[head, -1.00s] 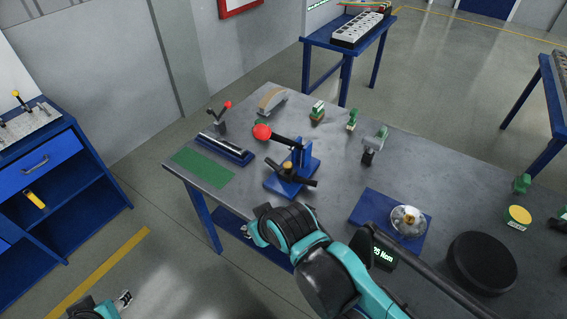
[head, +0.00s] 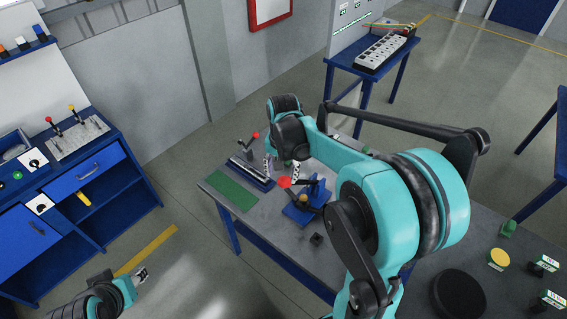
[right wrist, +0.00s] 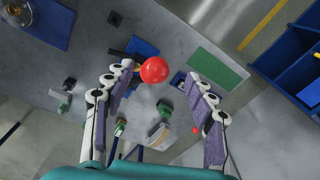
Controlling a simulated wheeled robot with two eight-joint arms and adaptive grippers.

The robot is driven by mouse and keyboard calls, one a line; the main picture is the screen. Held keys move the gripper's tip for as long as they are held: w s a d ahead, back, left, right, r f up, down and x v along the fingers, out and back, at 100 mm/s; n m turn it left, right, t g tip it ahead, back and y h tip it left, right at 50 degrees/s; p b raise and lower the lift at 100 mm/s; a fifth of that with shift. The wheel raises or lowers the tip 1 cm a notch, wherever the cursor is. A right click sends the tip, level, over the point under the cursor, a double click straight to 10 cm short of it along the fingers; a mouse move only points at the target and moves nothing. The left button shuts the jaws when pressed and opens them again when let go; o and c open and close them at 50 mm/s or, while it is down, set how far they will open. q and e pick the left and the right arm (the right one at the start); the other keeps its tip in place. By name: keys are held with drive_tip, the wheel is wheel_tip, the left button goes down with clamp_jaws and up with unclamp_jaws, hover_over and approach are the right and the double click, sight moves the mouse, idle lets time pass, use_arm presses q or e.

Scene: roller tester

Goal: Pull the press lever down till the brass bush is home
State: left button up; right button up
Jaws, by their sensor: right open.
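The blue press (head: 304,211) stands on the grey bench. Its lever ends in a red ball (head: 285,183), which is clear of the press on its left side. A small brass piece (head: 304,198), apparently the bush, shows at the press; how far it is seated I cannot tell. My right gripper (head: 281,168) is open, its fingers pointing down just above the ball. In the right wrist view the red ball (right wrist: 154,69) lies between the spread fingers, with gaps on both sides. My left gripper (head: 141,274) is low at the left, away from the bench; its jaws are too small to read.
A green mat (head: 232,194) and a blue-based fixture (head: 252,172) with a smaller red-knobbed lever lie left of the press. A small dark block (head: 317,239) sits in front of it. My right arm hides much of the bench. A black disc (head: 459,296) lies at the lower right.

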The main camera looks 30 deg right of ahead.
sight(284, 178)
drive_tip(key=shift+w+d+r+m+p, duration=0.45)
drive_tip(key=shift+w+d+p, duration=0.1)
drive_tip(key=shift+d+p, duration=0.1)
drive_tip(key=shift+f+g, duration=0.3)
wheel_tip(284, 178, down, 7)
drive_tip(key=shift+f, duration=0.2)
clamp_jaws()
